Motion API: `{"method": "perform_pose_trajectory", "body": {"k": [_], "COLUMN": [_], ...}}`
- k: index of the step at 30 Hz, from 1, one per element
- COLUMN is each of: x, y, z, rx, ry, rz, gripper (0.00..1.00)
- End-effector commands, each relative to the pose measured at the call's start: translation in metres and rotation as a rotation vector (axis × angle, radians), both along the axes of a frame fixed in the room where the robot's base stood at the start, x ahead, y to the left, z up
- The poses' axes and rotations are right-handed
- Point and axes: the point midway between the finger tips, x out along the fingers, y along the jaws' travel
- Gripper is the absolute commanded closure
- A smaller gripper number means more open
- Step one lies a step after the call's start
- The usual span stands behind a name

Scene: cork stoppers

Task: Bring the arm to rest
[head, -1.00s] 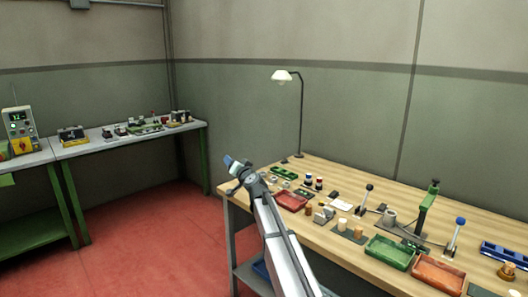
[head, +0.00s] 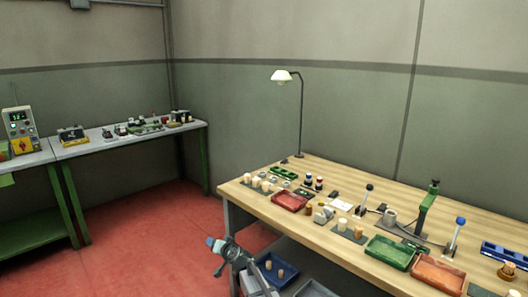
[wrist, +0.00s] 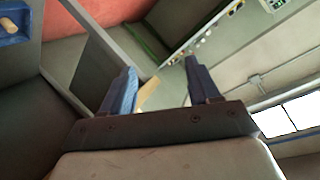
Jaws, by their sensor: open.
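My gripper (head: 217,244) is low beside the left end of the wooden bench (head: 330,245), below the level of its top, over the red floor. In the wrist view its two blue fingers (wrist: 163,80) stand apart. A tan patch shows between them, and I cannot tell whether it is near or far. Pale cork stoppers (head: 265,184) stand at the bench's left end, and more stand on a dark mat (head: 347,231) near the front edge.
A blue bin (head: 262,278) with corks in it sits on the shelf under the bench, close to my arm. A red tray (head: 290,202), a green tray (head: 388,253) and a desk lamp (head: 284,76) are on the bench. Open floor lies left of my gripper.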

Motion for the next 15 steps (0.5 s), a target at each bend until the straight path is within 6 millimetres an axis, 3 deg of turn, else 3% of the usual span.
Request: {"method": "perform_pose_trajectory", "body": {"k": [1,6,11,15], "x": [-0.015,-0.06,-0.112,-0.165], "y": [-0.016,-0.059,-0.101,-0.139], "z": [-0.029,-0.114,-0.186,-0.242], "rx": [-0.032,-0.133,-0.222,-0.297], "ry": [0.045,0.193,0.345,0.485], "rz": [0.008,0.044,0.075,0.098], "gripper": [0.39,0.39,0.39,0.39]}}
